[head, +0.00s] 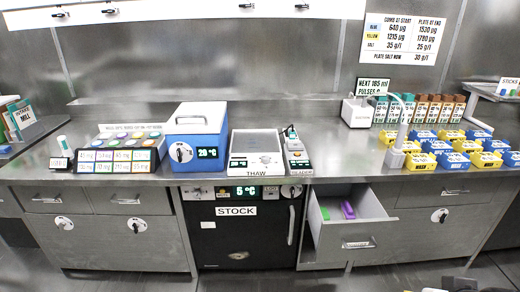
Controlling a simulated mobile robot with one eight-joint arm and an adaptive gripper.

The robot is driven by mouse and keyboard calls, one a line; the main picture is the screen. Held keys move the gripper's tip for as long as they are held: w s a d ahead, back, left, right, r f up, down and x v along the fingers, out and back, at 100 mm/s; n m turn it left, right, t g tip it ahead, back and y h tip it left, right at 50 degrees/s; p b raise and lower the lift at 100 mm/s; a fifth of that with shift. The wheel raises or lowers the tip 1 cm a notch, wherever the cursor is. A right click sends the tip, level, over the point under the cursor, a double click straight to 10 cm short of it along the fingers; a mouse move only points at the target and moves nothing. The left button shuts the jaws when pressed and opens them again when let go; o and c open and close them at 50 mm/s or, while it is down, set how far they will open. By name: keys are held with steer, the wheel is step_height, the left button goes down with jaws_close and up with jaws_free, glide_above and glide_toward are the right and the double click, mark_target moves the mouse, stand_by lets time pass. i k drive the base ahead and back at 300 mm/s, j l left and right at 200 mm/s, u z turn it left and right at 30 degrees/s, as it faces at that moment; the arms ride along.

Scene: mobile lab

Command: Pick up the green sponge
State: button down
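The drawer's front panel hides part of the drawer floor.
The drawer juts out below the steel counter (335,170), right of the black STOCK fridge (240,240). Above stand a blue-and-white box (196,135), a THAW device (256,150) and, farther right, several yellow and blue bins (455,162). The floor before the drawer looks clear.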

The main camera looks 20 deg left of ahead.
mark_target(325, 213)
steer(key=i+l+u, duration=0.3)
steer(key=i, duration=0.15)
steer(key=i+l+u, duration=0.3)
steer(key=i, duration=0.1)
